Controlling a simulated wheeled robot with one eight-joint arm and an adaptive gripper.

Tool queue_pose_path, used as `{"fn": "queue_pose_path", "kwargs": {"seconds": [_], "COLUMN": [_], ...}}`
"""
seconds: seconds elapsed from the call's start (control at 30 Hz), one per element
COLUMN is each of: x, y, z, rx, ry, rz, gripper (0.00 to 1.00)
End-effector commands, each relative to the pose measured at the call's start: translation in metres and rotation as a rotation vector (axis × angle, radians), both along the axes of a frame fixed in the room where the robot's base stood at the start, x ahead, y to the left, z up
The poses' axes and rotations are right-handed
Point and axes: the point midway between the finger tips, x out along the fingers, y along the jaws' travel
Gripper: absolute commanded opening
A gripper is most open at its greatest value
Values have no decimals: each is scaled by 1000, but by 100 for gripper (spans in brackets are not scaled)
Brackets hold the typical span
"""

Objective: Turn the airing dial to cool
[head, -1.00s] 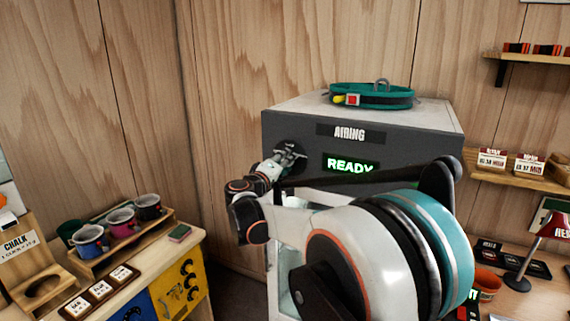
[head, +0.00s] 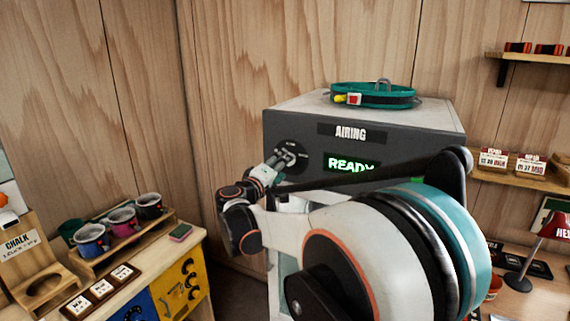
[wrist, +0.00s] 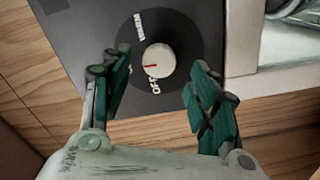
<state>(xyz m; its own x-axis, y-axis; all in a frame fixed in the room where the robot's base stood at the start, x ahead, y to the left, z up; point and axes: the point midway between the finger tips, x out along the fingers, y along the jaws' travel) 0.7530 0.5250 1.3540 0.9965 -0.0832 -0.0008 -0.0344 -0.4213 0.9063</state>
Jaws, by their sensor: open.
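The airing dial is a white knob (wrist: 160,61) with a red pointer mark on a round black plate (wrist: 187,35), on the front of the grey airing cabinet (head: 400,145). In the wrist view the red mark points left, between two white labels, too tilted to read surely. My gripper (wrist: 161,70) is open, its green-padded fingers on either side of the knob in that view. They look apart from the knob, with clear gaps. In the head view my gripper (head: 271,165) is at the dial's lower left and partly covers it.
A green READY display (head: 349,164) glows below the AIRING label (head: 351,133). A teal harness belt (head: 372,95) lies on the cabinet top. Mugs (head: 122,219) stand on a rack at the left bench. Wooden wall stands behind, with shelves at right.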

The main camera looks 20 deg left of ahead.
Motion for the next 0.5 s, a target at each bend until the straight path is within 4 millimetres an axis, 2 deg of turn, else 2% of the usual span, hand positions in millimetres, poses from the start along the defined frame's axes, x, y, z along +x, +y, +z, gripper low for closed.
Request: {"fn": "queue_pose_path", "kwargs": {"seconds": [0.03,0.2,0.33,0.5], "x": [-13,-47,-67,-80], "y": [2,5,7,7], "z": [0,0,0,0], "rx": [0,0,0,0], "ry": [1,0,0,1], "rz": [4,2,2,0], "gripper": [55,55,55,55]}}
